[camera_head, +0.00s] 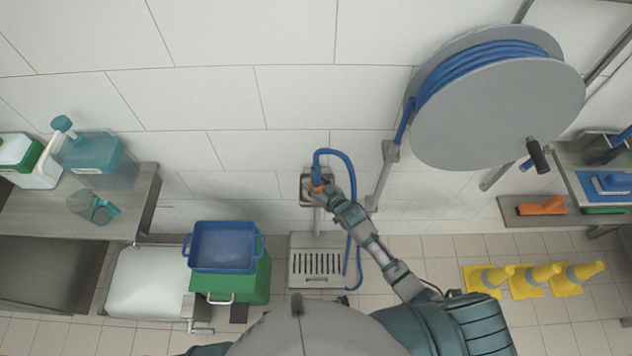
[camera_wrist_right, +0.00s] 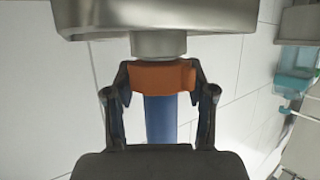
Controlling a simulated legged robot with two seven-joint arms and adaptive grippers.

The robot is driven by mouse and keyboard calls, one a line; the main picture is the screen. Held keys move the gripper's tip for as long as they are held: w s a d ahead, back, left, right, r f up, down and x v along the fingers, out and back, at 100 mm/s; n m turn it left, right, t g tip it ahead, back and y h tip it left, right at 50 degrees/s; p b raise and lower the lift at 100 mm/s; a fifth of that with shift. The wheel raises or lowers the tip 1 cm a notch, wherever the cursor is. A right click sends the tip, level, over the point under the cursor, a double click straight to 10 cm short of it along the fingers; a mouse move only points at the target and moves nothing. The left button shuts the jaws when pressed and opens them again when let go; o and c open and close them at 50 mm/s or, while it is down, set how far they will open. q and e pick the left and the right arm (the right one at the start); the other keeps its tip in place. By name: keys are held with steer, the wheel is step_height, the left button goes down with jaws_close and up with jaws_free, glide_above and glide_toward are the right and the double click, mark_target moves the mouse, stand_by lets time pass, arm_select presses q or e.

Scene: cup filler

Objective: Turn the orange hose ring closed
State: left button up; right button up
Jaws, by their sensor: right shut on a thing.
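The orange hose ring (camera_wrist_right: 160,77) sits at the end of the blue hose (camera_wrist_right: 161,118), right against a grey metal fitting (camera_wrist_right: 158,44). In the right wrist view my right gripper (camera_wrist_right: 161,80) is shut on the ring, one finger on each side of it. In the head view the ring (camera_head: 317,185) is a small orange patch at the wall fitting, partly hidden by my right gripper (camera_head: 326,190). The hose (camera_head: 346,165) loops up from there and hangs down to the right. My left gripper does not show in either view.
A large grey reel (camera_head: 495,115) with blue hose hangs on the wall at right. Below the fitting is a floor drain grate (camera_head: 318,265). A blue tub (camera_head: 224,246) on a green crate (camera_head: 236,284) stands to the left.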

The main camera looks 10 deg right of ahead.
steer(key=o, duration=1.2)
steer(key=shift+f, duration=0.1)
steer(key=v, duration=1.2)
steer(key=shift+f, duration=0.1)
